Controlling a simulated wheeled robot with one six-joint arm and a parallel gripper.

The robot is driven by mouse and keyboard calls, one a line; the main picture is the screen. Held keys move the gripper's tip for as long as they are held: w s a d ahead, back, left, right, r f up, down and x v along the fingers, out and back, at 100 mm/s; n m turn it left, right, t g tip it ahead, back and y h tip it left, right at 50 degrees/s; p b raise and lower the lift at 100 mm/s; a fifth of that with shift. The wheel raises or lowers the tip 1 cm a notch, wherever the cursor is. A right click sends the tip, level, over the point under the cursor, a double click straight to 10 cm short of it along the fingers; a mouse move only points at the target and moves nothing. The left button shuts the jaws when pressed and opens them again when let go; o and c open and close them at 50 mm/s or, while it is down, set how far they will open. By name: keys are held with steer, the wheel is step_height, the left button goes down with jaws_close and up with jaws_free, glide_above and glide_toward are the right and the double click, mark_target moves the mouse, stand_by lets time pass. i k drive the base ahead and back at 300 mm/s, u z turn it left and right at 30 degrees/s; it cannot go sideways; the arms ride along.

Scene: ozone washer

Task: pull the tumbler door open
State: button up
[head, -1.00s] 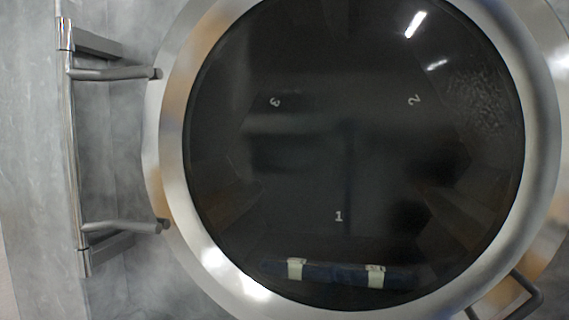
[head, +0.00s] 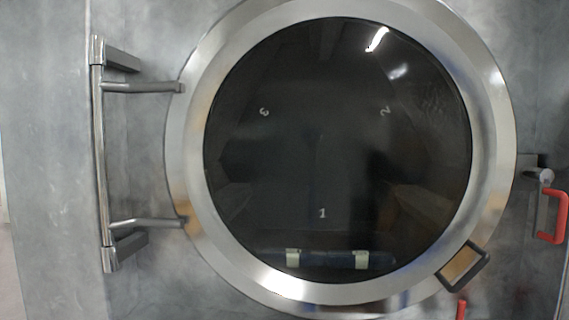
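The tumbler door (head: 185,190) is a large round steel ring around a dark glass window (head: 335,150). It appears shut against the grey front panel. A dark loop handle (head: 463,267) sits on the ring at its lower right. A long hinge bar (head: 102,155) with two arms joins the door on the left. Through the glass I see the numbers 1, 2 and 3 and a dark bundle with two pale bands (head: 327,259). My gripper is not in view.
A red handle (head: 552,216) on a latch-like fitting (head: 533,175) is at the right of the door. Another small red part (head: 461,309) shows at the bottom right. The grey panel (head: 50,150) on the left is bare.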

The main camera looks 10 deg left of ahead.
mark_target(475, 77)
steer(key=u, duration=0.95)
steer(key=i, duration=0.4)
steer(key=z, duration=1.05)
steer(key=k, duration=0.55)
steer(key=u, duration=0.35)
steer(key=i, duration=0.45)
steer(key=z, duration=0.05)
